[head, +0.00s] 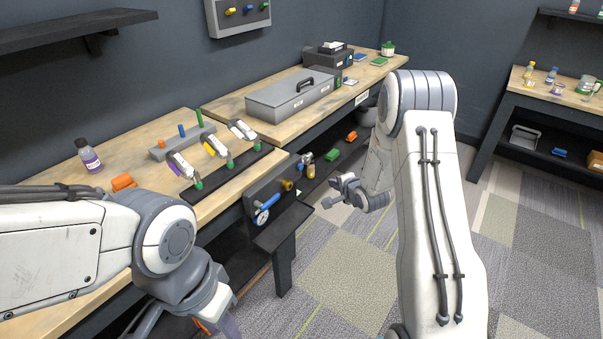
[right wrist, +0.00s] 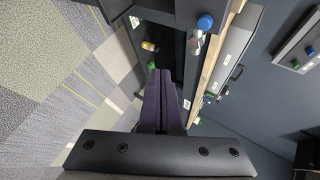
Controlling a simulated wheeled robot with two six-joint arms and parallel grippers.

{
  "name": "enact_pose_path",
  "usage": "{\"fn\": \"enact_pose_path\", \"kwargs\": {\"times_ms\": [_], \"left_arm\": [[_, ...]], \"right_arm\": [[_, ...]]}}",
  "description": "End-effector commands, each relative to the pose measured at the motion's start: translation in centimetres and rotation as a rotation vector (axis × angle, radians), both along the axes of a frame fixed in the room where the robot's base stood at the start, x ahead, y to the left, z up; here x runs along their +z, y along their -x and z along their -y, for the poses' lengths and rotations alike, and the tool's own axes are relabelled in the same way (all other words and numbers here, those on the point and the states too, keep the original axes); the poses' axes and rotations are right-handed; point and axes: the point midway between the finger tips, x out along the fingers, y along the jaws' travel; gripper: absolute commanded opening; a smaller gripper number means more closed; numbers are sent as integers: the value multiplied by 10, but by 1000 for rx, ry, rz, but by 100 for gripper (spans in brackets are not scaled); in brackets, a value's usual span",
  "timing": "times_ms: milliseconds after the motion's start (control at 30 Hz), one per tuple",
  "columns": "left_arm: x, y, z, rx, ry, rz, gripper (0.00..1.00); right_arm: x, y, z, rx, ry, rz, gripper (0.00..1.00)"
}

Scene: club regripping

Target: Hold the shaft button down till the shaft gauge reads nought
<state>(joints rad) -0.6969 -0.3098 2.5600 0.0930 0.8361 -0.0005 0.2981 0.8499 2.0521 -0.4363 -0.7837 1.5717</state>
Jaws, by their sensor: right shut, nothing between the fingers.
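A dark panel (head: 258,198) on the front of the near bench carries a round white-faced gauge (head: 260,218), a blue part (head: 269,202) beside it and a brass knob (head: 287,185). The gauge's reading is too small to tell, and I cannot tell which part is the shaft button. My right gripper (head: 328,203) is to the right of the panel, apart from it, over the floor. In the right wrist view its purple fingers (right wrist: 160,95) are shut with nothing between them. My left gripper (head: 228,324) is at the bottom edge, mostly hidden and cut off.
The bench top holds a purple bottle (head: 89,156), an orange piece (head: 123,182) and a dark tray (head: 228,176) with several tools. A grey case (head: 290,93) lies behind. A lower shelf (head: 318,178) holds small coloured pieces. The carpet (head: 345,265) around my right gripper is clear.

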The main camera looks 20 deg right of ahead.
Motion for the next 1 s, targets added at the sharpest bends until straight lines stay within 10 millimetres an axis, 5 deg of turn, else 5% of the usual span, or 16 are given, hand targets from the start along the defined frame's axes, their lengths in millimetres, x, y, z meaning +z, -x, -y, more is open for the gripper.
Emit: {"fn": "enact_pose_path", "kwargs": {"times_ms": [433,1000], "left_arm": [[-1,0,0,0,0,0,30],[-13,0,0,0,0,0,30]], "right_arm": [[0,-6,-5,1,2,1,0],[0,-62,-49,2,2,0,0]]}}
